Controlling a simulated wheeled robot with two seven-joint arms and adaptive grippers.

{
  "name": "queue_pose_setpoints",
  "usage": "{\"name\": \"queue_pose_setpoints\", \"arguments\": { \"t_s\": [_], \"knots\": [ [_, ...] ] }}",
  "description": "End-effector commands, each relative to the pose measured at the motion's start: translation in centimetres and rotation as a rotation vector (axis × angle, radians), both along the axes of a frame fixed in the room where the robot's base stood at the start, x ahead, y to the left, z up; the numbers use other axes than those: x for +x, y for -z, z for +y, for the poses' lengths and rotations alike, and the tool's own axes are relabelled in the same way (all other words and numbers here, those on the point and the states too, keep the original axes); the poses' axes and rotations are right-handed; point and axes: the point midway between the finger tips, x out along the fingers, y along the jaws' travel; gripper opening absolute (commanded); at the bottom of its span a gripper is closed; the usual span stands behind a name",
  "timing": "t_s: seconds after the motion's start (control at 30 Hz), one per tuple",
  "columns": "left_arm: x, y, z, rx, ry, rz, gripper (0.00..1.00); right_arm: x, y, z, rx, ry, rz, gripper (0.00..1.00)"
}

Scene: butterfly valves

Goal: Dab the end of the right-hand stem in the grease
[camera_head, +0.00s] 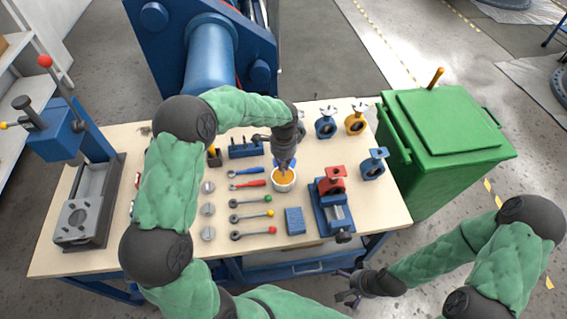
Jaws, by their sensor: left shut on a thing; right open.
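A white pot of orange grease (283,185) stands on the bench, right of its middle. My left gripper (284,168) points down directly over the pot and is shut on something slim. The held thing is mostly hidden by the fingers and looks like a stem; I cannot tell whether its end touches the grease. A blue rack (245,150) with several small upright pieces stands left of the gripper. My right gripper (347,287) is open and empty, low in front of the bench's front edge.
On the bench (375,215), a red-and-blue vise (331,200) stands right of the pot, near a blue block (295,221). Levers with coloured knobs (252,215) lie to the left. Valves (355,122) stand at the back right. A press (85,190) stands at the left end; a green bin (440,125) is beyond the right end.

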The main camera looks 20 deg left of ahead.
Motion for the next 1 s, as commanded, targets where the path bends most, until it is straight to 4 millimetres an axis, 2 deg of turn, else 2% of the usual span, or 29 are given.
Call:
{"name": "queue_pose_setpoints", "arguments": {
  "t_s": [0.1, 0.8, 1.0],
  "knots": [
    [0.1, -1.3, 0.0, 0.001, 0.0, -0.003, 0.0, 0.0, -0.9, 0.0, 0.0, 0.0, 0.0, 1.0],
    [0.1, -6.1, 0.0, 0.0, -0.001, -0.004, 0.0, 0.0, -4.5, 0.0, 0.0, 0.0, 0.0, 1.0],
    [0.1, -6.6, 0.0, 0.0, -0.001, -0.004, 0.0, 0.0, -4.8, 0.0, 0.0, 0.0, 0.0, 1.0]
  ]
}}
